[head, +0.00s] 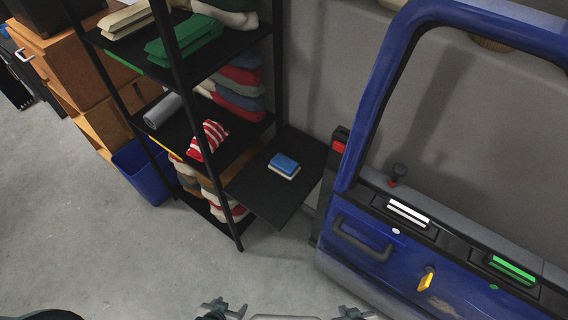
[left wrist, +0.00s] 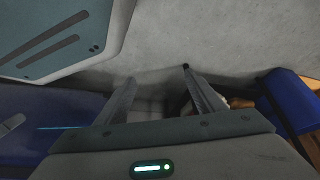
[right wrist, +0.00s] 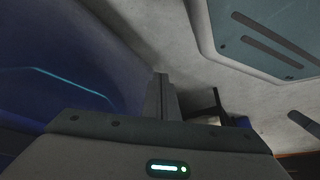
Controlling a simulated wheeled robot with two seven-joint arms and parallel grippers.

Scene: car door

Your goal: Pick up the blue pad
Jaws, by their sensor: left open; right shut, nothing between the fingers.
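The blue pad (head: 286,162) has a blue top and a pale lower layer. It lies flat on a black side tray (head: 262,196) beside the shelf rack. My left gripper (left wrist: 158,76) is open and empty in the left wrist view. Part of it shows at the bottom edge of the head view (head: 222,308). My right gripper (right wrist: 160,78) is shut with nothing in it. It also shows at the bottom edge of the head view (head: 354,312). Both grippers are well away from the pad, nearer to me. The pad is not clearly seen in either wrist view.
A black rack holds folded cloths, a green cloth (head: 184,42) and a red-and-white striped cloth (head: 208,140). A blue car door (head: 350,235) stands at the right, close to the tray. A blue bin (head: 140,172) is left of the rack. The floor (head: 110,260) in front is clear.

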